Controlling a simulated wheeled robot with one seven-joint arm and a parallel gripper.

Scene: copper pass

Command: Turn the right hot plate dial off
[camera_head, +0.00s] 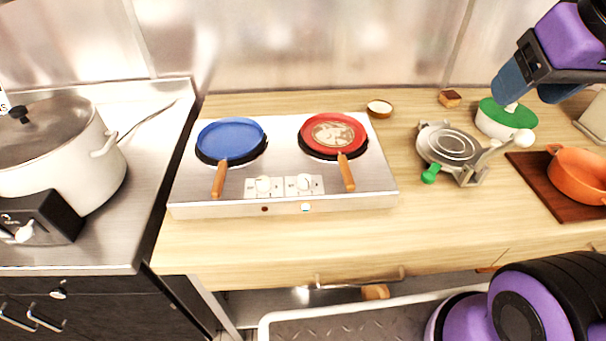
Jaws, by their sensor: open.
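A silver two-burner hot plate (290,208) sits on the wooden counter. The right dial (304,182) and the left dial (263,184) are white knobs on square plates between the pan handles. Below the right dial a small light (305,208) looks bright; below the left dial the light (265,209) is dark red. A blue pan (230,139) is on the left burner and a red pan (333,131) with something pale in it is on the right burner. My gripper (530,82) is open at the upper right, far from the dials, near a green-lidded pot.
The green-lidded pot (500,118), a waffle-iron-like press (449,143) and an orange pot (578,172) stand right of the hot plate. A large white pot (66,150) is at left. Bare counter (330,240) runs along the front.

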